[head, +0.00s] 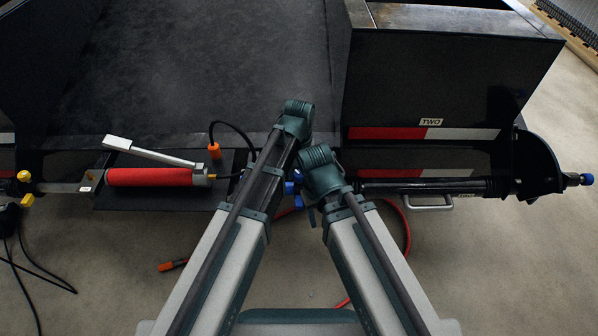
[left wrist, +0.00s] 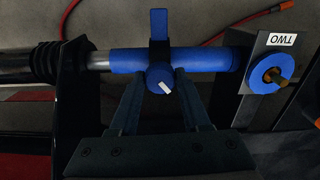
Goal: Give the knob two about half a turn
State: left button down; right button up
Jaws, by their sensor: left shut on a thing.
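In the left wrist view a round blue knob (left wrist: 153,72) with a short white mark on its face is at the front of a blue cylindrical fitting (left wrist: 210,60). The mark slants down to the right. My left gripper (left wrist: 160,88) is shut on this knob, one dark finger on each side. A label reading TWO (left wrist: 287,40), upside down, is on the plate to the right. In the head view a blue part of the fitting (head: 298,174) shows between my arms; my left fingers are hidden there. My right arm's folded joint shows, but its gripper does not.
A blue disc with a brass centre (left wrist: 268,74) is beside the label. A black rod (head: 420,187) runs right from my arms. A red cylinder (head: 150,177) with a light lever lies left. A red hose (head: 408,235) is on the floor. Another TWO label (head: 431,121) is on the black box.

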aim_at(299, 174)
pick_arm(q)
jog(key=n, duration=0.5)
jog(key=shift+n, duration=0.3)
jog(key=n, duration=0.4)
jog(key=shift+n, duration=0.3)
jog(key=shift+c, duration=1.9)
grip_release()
notch_tip(299, 174, up, 14)
jog(key=p, duration=1.3)
jog(key=shift+p, duration=0.4)
